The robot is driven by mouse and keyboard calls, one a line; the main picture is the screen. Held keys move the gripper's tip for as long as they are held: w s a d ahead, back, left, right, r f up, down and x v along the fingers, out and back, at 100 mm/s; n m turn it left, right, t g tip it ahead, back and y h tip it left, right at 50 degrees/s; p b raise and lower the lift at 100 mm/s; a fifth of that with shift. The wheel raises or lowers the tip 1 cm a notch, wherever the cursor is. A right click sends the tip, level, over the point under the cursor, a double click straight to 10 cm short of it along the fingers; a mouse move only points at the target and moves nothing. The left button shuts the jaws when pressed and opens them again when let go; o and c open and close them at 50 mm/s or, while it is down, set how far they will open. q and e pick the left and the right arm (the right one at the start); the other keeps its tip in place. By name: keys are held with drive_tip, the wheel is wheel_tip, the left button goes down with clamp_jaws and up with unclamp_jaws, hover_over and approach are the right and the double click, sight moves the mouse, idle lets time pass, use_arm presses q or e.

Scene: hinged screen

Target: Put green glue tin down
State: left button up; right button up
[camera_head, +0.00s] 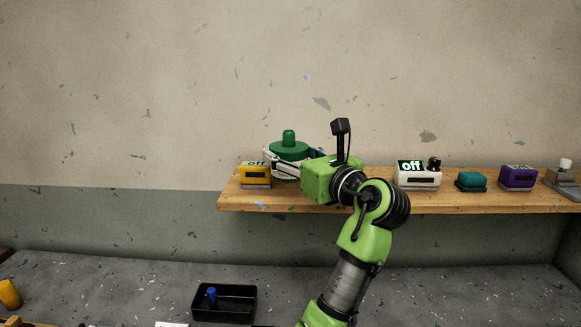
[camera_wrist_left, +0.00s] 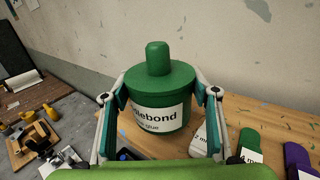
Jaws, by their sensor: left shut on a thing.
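The green glue tin (camera_head: 289,147) has a green lid with a tall knob and a white label. It is upright at the left part of the wooden shelf (camera_head: 300,203). My left gripper (camera_head: 285,165) is shut on it from the side. In the left wrist view the tin (camera_wrist_left: 158,118) sits between the two fingers of my left gripper (camera_wrist_left: 160,98), one on each side. Its base is partly hidden by my gripper and a yellow box, so I cannot tell whether it touches the shelf. My right gripper is not in view.
A yellow box (camera_head: 256,177) stands just left of the tin. Right of my arm are a white box with an "off" display (camera_head: 418,176), a teal block (camera_head: 471,181) and a purple box (camera_head: 518,177). A black tray (camera_head: 224,315) sits lower down. The wall is close behind the shelf.

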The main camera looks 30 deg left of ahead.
use_arm(q)
drive_tip(key=shift+w+f, duration=0.2)
drive_tip(key=shift+w, duration=0.05)
drive_tip(key=f, duration=0.1)
drive_tip(key=f+p, duration=0.1)
drive_tip(key=f, duration=0.1)
drive_tip(key=shift+w+a, duration=0.25)
drive_tip(key=shift+w, duration=0.05)
drive_tip(key=shift+f, duration=0.45)
drive_tip(key=o, duration=0.9)
drive_tip(key=shift+f, duration=0.2)
drive_tip(key=o, duration=0.4)
